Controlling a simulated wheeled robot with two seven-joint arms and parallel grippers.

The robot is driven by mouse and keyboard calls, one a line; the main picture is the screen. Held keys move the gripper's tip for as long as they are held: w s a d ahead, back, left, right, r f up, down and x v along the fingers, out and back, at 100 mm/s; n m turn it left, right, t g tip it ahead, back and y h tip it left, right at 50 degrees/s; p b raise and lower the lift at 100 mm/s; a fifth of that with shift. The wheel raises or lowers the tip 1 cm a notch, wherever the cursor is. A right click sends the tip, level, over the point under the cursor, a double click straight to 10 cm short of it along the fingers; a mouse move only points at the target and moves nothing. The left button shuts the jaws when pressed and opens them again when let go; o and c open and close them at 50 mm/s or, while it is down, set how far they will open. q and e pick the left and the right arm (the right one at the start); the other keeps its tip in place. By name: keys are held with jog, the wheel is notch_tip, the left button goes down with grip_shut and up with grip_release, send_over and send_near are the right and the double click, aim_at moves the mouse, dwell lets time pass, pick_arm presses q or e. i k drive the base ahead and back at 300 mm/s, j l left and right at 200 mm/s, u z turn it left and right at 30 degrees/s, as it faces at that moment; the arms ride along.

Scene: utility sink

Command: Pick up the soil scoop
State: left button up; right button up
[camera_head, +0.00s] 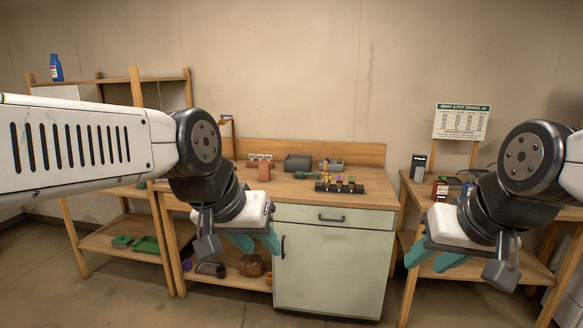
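A small dark green tool (303,175), which looks like the soil scoop, lies on the wooden top of the bench, behind the black tray; it is too small to be sure. My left gripper (264,248) hangs in front of the bench's left part, its teal fingers apart with nothing seen between them. It is nearer to me than the tool and apart from it. My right gripper (422,264) is in front of the gap between the bench and the right table, its teal fingers also apart and empty.
The bench top (350,199) also holds a terracotta pot (264,172), a dark grey box (298,162) and a black tray (340,187) of small coloured items. A pale green cabinet (330,262) is below.

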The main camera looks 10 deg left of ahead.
aim_at(298, 175)
jog(key=i+j+z, duration=0.15)
jog(key=i+j, duration=0.15)
jog(key=i, duration=0.4)
jog(key=i+j+z, duration=0.1)
jog(key=i+j, duration=0.25)
jog(key=i, duration=0.35)
jog(key=i+j+z, duration=0.15)
jog(key=i+j, duration=0.25)
jog(key=i, duration=0.25)
jog(key=i+j+z, duration=0.15)
jog(key=i+j, duration=0.35)
jog(key=i, duration=0.15)
